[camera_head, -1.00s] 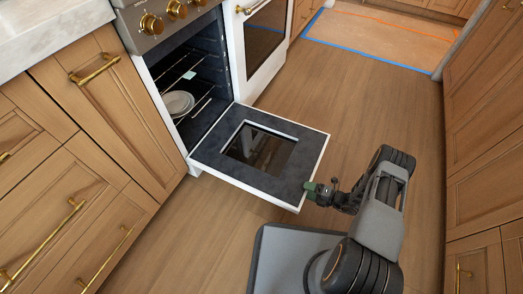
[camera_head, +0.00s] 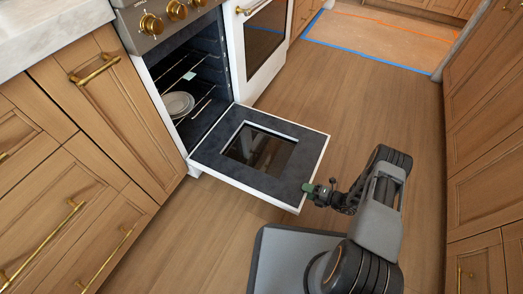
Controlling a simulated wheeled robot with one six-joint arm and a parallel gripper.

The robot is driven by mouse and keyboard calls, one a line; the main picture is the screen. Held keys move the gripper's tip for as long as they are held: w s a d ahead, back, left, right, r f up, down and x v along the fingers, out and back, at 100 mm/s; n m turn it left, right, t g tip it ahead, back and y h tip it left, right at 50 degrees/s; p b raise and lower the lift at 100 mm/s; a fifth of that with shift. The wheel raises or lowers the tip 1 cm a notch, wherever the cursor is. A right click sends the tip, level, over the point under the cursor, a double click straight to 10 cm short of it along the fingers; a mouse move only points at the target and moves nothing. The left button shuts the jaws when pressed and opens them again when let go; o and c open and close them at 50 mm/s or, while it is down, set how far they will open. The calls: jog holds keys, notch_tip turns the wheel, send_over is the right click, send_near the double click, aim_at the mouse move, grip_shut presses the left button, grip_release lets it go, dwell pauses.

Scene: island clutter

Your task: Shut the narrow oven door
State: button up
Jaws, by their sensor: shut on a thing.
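The narrow oven door (camera_head: 204,156) hangs open, folded down to about level, with its dark inner face and glass window (camera_head: 262,148) upward. It reaches out from the narrow oven (camera_head: 170,62) at the left. My gripper (camera_head: 309,187) is at the door's outer edge, near the front corner. Its green-tipped fingers are shut on the edge of the door. The door's outer face and handle are hidden underneath.
Plates (camera_head: 178,103) sit on a rack inside the open oven. A wider, shut oven door (camera_head: 264,42) stands to its right. Wooden cabinets (camera_head: 110,112) flank the left, and more cabinets (camera_head: 484,120) line the right. Wooden floor (camera_head: 350,85) between is clear.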

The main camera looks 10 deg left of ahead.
jog(key=shift+c, duration=0.3)
jog(key=shift+h, duration=0.5)
jog(key=shift+w+a+r+p, duration=0.1)
jog(key=shift+a+r+p, duration=0.05)
jog(key=shift+r+p, duration=1.4)
jog(key=shift+a+r+p, duration=0.1)
jog(key=shift+r+p, duration=1.35)
jog(key=shift+r, duration=0.05)
jog(key=r+p, duration=0.3)
jog(key=shift+w+a+r+h, duration=0.1)
jog(key=shift+a+h, duration=0.15)
jog(key=shift+h, duration=0.05)
jog(key=shift+a+r+g+h+p, duration=0.15)
jog(key=shift+r+p, duration=0.55)
jog(key=shift+a+r+g+h+p, duration=0.1)
jog(key=shift+r+g+h+p, duration=0.05)
jog(key=shift+r+p, duration=0.55)
jog(key=shift+f, duration=0.1)
notch_tip(320, 180, up, 6)
jog(key=a+h+p, duration=0.1)
jog(key=p, duration=0.4)
jog(key=shift+w+a, duration=0.3)
jog(key=shift+p, duration=0.35)
